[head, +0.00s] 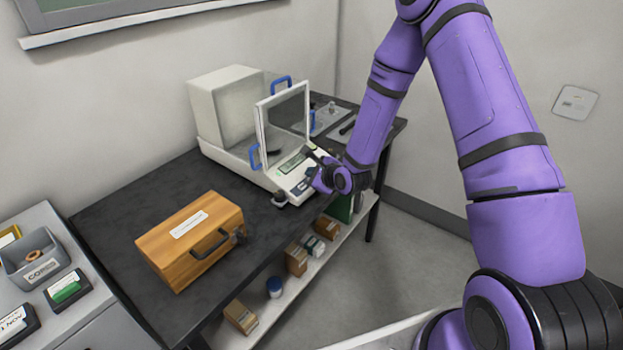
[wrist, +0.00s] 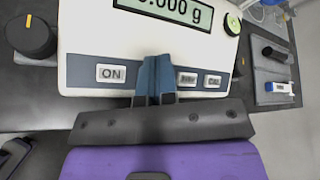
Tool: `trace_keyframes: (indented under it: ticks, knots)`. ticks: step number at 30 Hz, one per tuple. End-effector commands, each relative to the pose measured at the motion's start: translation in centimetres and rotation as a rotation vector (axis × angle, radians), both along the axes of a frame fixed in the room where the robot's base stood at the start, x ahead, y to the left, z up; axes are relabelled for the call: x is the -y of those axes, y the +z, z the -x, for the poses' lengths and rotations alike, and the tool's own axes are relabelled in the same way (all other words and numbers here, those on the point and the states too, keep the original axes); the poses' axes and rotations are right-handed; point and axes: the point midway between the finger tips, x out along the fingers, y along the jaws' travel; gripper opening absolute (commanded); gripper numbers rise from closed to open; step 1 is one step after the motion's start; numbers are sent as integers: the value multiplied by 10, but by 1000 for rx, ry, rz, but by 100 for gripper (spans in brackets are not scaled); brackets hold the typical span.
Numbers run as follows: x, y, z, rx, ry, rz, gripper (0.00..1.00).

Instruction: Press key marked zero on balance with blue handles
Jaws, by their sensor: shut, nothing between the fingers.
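The balance with blue handles (head: 228,153) is white and stands at the back of the dark table. Its glass door (head: 284,122) is swung out, with blue handles on its frame. In the wrist view its display (wrist: 168,9) shows ".000 g", cut off at the top. Its key strip has an ON key (wrist: 111,73), a key (wrist: 187,79) with an unclear label partly covered by my finger, and a CAL key (wrist: 213,81). My gripper (wrist: 155,68) is shut and empty, its tips over the strip between ON and the unclear key. No key marked zero is readable; contact is unclear.
A wooden case (head: 190,240) with a black handle sits at the table's front left. A dark round knob (wrist: 31,37) is left of the key strip. A grey bin (head: 37,262) stands on the left cabinet. Several boxes sit on the lower shelf (head: 325,252).

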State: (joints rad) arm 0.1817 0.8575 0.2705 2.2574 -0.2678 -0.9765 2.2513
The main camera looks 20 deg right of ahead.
Motion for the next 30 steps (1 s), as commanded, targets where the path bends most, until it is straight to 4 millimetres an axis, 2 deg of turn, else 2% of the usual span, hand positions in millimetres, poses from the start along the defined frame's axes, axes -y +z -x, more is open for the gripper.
trace_keyframes:
  ticks: [12,23,30]
  knots:
    - [3,14,4,0,0,-1,0]
    - [3,16,4,0,0,0,0]
    - [7,33,8,1,-1,0,0]
